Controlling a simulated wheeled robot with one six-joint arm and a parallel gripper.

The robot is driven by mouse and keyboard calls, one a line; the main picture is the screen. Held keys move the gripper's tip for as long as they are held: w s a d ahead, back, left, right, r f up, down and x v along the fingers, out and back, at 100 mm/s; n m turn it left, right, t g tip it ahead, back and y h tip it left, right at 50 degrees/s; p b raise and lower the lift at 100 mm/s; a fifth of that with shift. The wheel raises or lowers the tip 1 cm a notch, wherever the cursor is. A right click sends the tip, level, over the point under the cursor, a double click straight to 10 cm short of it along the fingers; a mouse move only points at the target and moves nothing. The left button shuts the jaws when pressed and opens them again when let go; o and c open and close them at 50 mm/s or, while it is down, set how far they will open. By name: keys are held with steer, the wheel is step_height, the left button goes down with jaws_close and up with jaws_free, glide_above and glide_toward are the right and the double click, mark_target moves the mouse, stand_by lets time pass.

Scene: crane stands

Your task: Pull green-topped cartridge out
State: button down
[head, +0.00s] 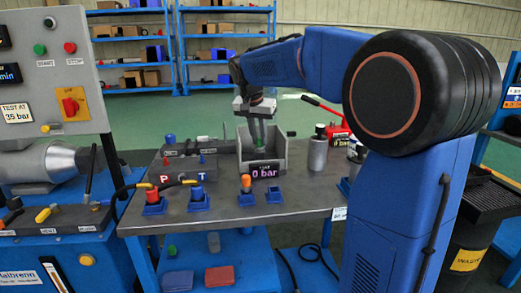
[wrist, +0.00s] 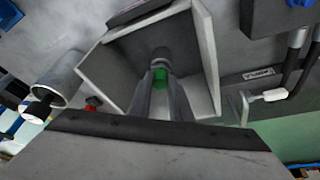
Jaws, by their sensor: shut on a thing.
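My gripper (head: 262,136) reaches down into an open-topped grey box stand (head: 283,157) on the workbench. Its fingers also show in the wrist view (wrist: 167,100), close together inside the box. They are shut on the green-topped cartridge (wrist: 159,76), whose green part shows between the fingertips. The cartridge's lower part is hidden by the fingers and the box, so I cannot tell how deep it sits. A display reading 0 bar (head: 265,172) is on the front of the box.
An orange-topped part in a blue holder (head: 246,197) stands in front of the box. A grey cylinder (head: 318,152) stands to the right. A block with hoses (head: 185,165) is to the left. The bench front (head: 290,212) has some bare room.

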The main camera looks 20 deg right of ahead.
steer(key=shift+r, duration=3.25)
